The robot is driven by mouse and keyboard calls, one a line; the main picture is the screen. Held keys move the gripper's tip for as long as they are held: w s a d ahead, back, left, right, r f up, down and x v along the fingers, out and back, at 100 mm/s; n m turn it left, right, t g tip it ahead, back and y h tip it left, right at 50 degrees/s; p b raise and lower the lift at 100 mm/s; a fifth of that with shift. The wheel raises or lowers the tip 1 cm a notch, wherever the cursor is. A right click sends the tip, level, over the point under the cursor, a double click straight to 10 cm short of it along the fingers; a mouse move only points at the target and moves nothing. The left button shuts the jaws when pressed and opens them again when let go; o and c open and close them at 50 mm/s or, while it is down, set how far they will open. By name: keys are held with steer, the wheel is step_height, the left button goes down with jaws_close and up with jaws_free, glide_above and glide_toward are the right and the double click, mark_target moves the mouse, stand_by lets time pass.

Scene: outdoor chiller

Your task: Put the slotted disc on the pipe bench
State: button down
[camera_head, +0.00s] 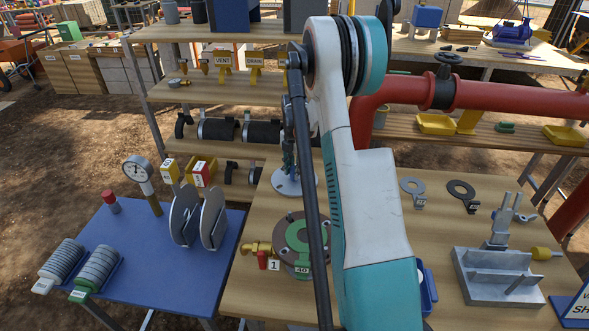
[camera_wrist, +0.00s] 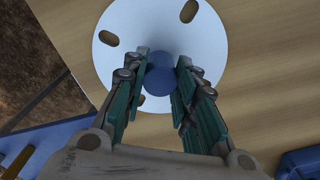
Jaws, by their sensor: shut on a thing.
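The slotted disc is a pale round plate (camera_wrist: 112,62) with several short slots, and it fills the top middle of the wrist view. A blue round knob (camera_wrist: 159,83) shows at its centre. My gripper (camera_wrist: 161,58) has its teal-padded fingers on either side of this knob and is shut on it. In the head view the disc (camera_head: 281,183) lies flat under my gripper (camera_head: 292,172), over the back left of the wooden bench (camera_head: 245,290). I cannot tell whether the disc touches the bench. My white and teal arm hides part of the bench.
On the bench, a green-topped flange (camera_head: 298,262) with a brass valve is nearer; two ring gaskets (camera_head: 411,186) (camera_head: 461,190) and a metal fixture (camera_head: 500,278) stand right. A blue table (camera_head: 140,275) with discs and a gauge is left. A shelf rack (camera_head: 215,93) stands behind.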

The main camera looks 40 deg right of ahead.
steer(key=shift+f, duration=0.15)
steer(key=c, duration=1.3)
jaws_free()
step_height(320, 180, up, 12)
steer(key=p, duration=0.2)
steer(key=shift+p, duration=0.35)
